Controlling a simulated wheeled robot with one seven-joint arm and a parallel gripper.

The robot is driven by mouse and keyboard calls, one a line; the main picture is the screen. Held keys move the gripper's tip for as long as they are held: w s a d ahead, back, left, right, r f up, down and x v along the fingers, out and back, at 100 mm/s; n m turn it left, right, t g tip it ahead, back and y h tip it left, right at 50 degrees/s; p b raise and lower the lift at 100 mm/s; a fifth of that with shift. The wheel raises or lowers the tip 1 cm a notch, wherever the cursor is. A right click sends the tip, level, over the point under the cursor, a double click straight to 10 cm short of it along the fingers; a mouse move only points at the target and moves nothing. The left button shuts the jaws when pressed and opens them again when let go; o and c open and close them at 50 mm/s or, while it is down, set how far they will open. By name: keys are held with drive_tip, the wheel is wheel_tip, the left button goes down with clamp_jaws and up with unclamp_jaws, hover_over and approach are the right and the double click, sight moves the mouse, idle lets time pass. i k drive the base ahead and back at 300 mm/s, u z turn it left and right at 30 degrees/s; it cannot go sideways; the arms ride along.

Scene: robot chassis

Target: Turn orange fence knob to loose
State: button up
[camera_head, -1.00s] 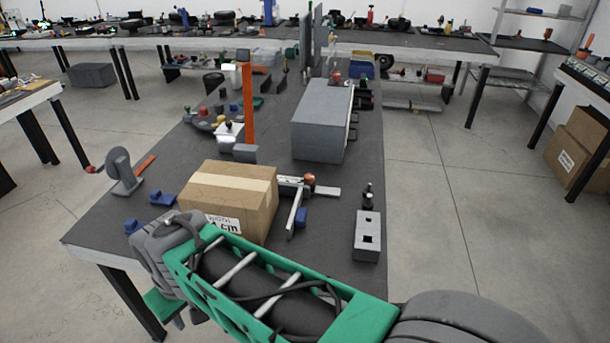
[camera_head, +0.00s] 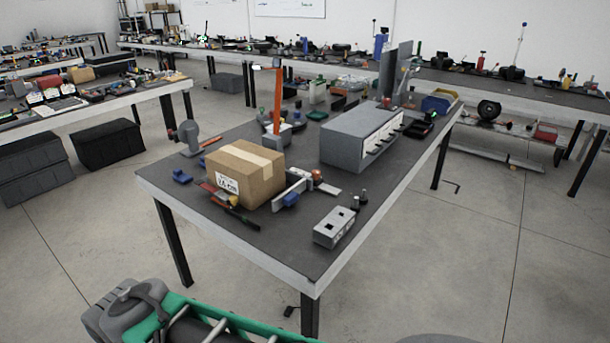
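An orange-brown round knob (camera_head: 317,175) sits on a grey metal fence (camera_head: 297,188), just right of a cardboard box (camera_head: 245,174) on the dark workbench (camera_head: 275,235). The knob is small in view, and I cannot tell how far it is turned. A blue knob (camera_head: 290,199) is on the near side of the fence. My green and grey arm is at the bottom left, in front of the bench and well apart from the knob. The fingers of my gripper are not in view.
A grey block with square holes (camera_head: 335,227) and small dark pegs (camera_head: 358,198) stand right of the fence. A grey drawer unit (camera_head: 362,137) and an orange post (camera_head: 277,100) stand behind. Open floor (camera_head: 440,255) lies to the right.

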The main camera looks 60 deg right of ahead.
sight(315, 173)
drive_tip(key=u, duration=0.2)
drive_tip(key=i, duration=1.7)
drive_tip(key=z, duration=1.3)
drive_tip(key=i, duration=0.6)
drive_tip(key=z, duration=0.65)
